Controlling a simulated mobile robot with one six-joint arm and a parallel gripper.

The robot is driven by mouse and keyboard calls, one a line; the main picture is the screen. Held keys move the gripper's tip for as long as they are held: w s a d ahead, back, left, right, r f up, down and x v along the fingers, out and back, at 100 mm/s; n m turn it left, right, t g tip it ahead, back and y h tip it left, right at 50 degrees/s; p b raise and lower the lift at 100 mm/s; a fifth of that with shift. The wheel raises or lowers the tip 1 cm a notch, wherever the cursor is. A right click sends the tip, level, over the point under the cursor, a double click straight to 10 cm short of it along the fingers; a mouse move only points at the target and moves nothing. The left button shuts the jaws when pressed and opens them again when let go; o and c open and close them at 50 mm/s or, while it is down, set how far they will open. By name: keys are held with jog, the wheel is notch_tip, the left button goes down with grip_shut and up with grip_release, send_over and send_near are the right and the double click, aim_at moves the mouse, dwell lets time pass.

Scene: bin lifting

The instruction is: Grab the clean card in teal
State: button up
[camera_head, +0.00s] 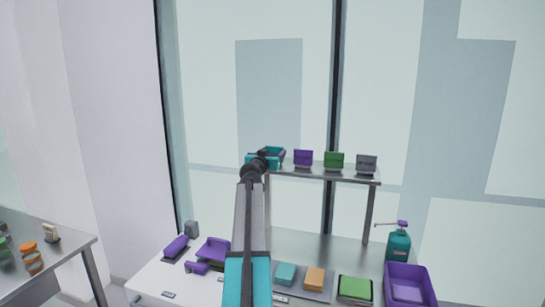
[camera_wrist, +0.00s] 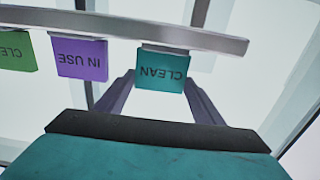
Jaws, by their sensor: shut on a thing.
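The teal card (camera_wrist: 162,72) hangs under the shelf edge in the wrist view, its word CLEAN upside down. My gripper (camera_wrist: 160,82) has one finger at each side of the card and is shut on it. In the head view my gripper (camera_head: 264,160) is at the left end of the raised shelf; the card cannot be told apart from my teal gripper there. The card's lower part is in plain view between the fingers.
The raised metal shelf (camera_head: 310,175) also holds a grey card (camera_head: 366,163). Below stand a teal pump bottle (camera_head: 398,246) and a purple bin (camera_head: 410,285).

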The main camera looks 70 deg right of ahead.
jog(key=shift+r+b, duration=0.75)
jog(key=shift+r, duration=0.85)
jog(key=s+a+b, duration=0.1)
jog(key=s+a, duration=0.3)
jog(key=s, duration=0.2)
jog(key=s+a+r+b, duration=0.1)
jog(key=s+a+b, duration=0.1)
jog(key=s+a, duration=0.2)
jog(key=s, duration=0.3)
jog(key=shift+s+a+r, duration=0.25)
jog(key=shift+s, duration=0.05)
jog(key=shift+s, duration=0.15)
